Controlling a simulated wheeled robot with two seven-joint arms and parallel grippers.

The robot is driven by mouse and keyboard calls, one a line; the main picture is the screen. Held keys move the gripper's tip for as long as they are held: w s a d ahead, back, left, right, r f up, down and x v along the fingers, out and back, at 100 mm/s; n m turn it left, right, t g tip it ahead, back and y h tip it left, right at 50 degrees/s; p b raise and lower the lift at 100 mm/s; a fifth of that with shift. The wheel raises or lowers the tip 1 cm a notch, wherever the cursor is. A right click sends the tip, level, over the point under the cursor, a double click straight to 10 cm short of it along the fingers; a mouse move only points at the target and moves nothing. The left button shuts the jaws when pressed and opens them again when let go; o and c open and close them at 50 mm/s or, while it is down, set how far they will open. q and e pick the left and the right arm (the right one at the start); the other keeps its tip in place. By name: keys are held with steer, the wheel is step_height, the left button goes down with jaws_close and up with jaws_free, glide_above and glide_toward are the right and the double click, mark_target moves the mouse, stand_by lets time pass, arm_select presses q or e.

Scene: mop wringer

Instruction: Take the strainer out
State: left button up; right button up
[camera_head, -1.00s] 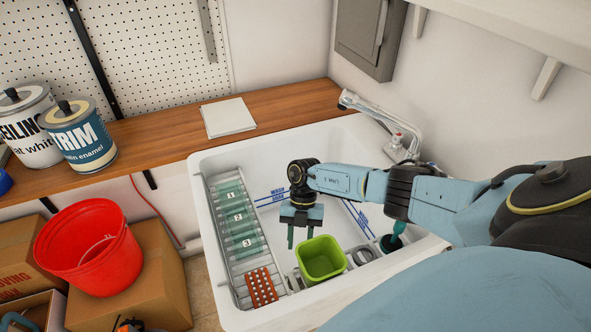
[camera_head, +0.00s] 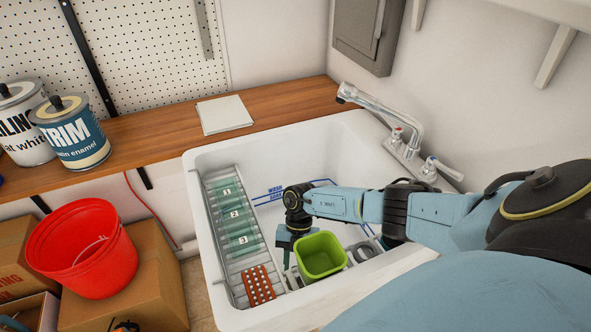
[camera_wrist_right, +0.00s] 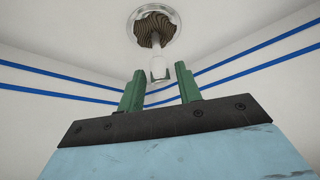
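The strainer (camera_wrist_right: 157,30) shows in the right wrist view as a round metal rim with a dark, ridged inside. A pale stem with a whitish knob (camera_wrist_right: 160,69) sticks out of it towards my right gripper. My right gripper (camera_wrist_right: 160,74) has its two green fingers apart, with the knob in line with the gap; I cannot tell whether it is between the tips or just beyond them. In the head view my right gripper (camera_head: 288,248) points down inside the white sink (camera_head: 205,162), and the strainer is hidden there.
A green square cup (camera_head: 320,257) stands close to my right gripper at the sink's near side. A grey rack (camera_head: 222,200) with numbered panels lines the sink's left side. A faucet (camera_head: 408,135) rises behind my right arm. A red bucket (camera_head: 85,250) stands left, outside the sink.

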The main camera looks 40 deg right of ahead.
jaws_close()
steer(key=shift+r, duration=0.2)
steer(key=shift+r+p, duration=2.15)
steer(key=shift+p, duration=0.1)
